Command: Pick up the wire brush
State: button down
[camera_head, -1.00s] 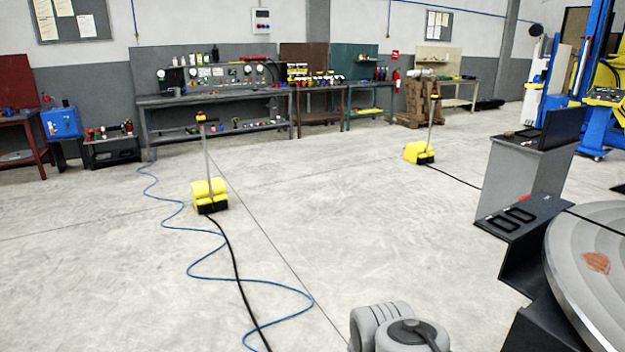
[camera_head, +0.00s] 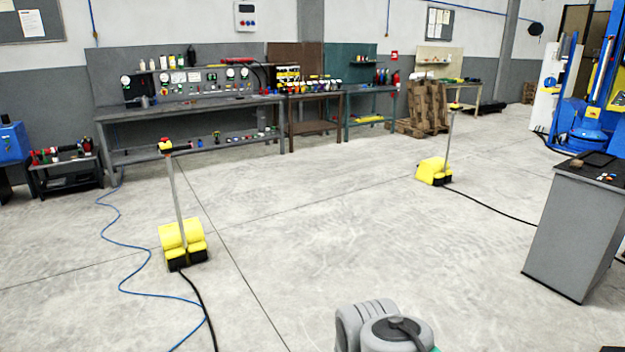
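I cannot make out a wire brush for certain in this view. A grey cabinet (camera_head: 567,235) stands at the right, with a small brown item (camera_head: 576,163) and other small dark things on its top, too small to identify. A long grey workbench (camera_head: 190,105) at the back wall carries bottles, tools and small parts, also too small to tell apart. Part of my own grey arm shows at the bottom centre. My gripper is not in view.
Two yellow foot pedals with upright posts stand on the floor, one at left (camera_head: 182,243) and one at centre right (camera_head: 434,171). Black cables and a blue hose (camera_head: 118,238) lie on the floor. Wooden pallets (camera_head: 427,107) stand at the back. The middle floor is clear.

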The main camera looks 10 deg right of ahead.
aim_at(576, 164)
jog(key=i, duration=2.1)
jog(key=z, duration=2.3)
jog(key=i, duration=2.45)
jog(key=z, duration=2.2)
